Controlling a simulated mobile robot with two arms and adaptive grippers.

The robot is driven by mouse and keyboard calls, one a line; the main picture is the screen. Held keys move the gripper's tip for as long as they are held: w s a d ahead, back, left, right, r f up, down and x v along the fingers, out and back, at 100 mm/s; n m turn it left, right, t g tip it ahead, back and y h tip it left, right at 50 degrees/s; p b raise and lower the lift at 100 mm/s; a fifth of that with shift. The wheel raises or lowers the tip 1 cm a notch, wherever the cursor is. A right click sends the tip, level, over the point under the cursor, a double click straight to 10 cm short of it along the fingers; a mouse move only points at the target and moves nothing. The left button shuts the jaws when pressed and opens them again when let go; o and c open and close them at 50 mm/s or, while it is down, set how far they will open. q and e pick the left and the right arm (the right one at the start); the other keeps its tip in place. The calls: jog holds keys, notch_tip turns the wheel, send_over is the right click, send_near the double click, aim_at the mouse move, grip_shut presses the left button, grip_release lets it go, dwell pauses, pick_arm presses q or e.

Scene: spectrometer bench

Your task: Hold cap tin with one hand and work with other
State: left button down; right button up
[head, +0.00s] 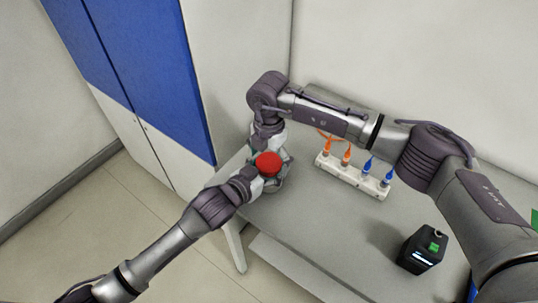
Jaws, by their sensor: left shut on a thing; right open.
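The cap tin (268,162) shows as a round red top near the left end of the grey bench. Its lower part is hidden by the grippers. My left gripper (272,182) reaches in from the lower left and is shut on the tin at its near side. My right gripper (272,146) comes down from above at the far side of the tin, close to the red top. It is open, though its fingers are mostly hidden; I cannot tell whether they touch the tin.
A white power strip (350,178) with orange and blue plugs lies towards the back of the bench (310,225), below my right arm. A blue and white cabinet (150,80) stands at the left.

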pick_arm(q)
jog(key=shift+f, duration=0.1)
pick_arm(e)
jog(key=c, duration=1.3)
jog(key=o, duration=1.3)
jog(key=shift+r, duration=2.25)
pick_arm(q)
grip_release()
